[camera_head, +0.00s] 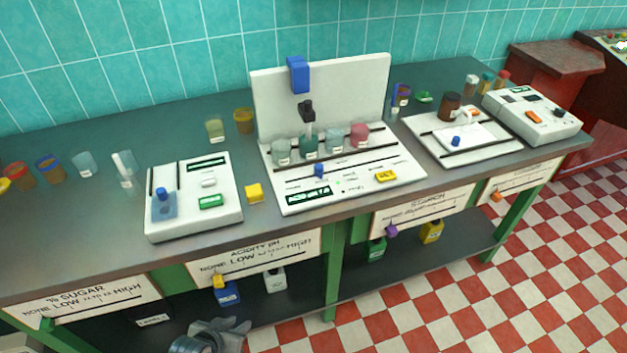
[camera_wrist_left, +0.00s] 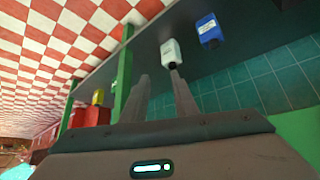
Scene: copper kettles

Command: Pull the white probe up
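A pale, thin probe (camera_head: 310,129) hangs below a black holder (camera_head: 306,110) on the central white instrument (camera_head: 378,83). Its lower end goes down into a glass of dark green liquid (camera_head: 310,146); the tip is hidden. A white stick (camera_head: 123,162) also leans in a clear glass at the left; I cannot tell which one is the probe meant. My left gripper (camera_head: 236,328) is low in front of the bench, far below and apart from both. In the left wrist view its two fingers (camera_wrist_left: 158,78) are apart, with nothing seen held. My right gripper is not in view.
A white device (camera_head: 220,217) with a blue knob stands left of the central instrument. Several coloured jars stand along the left. A yellow cube (camera_head: 254,193) sits between the devices. The bench's front edge and lower shelf (camera_head: 290,308), with blue (camera_head: 228,294) and white bottles (camera_head: 275,280), are near my left gripper.

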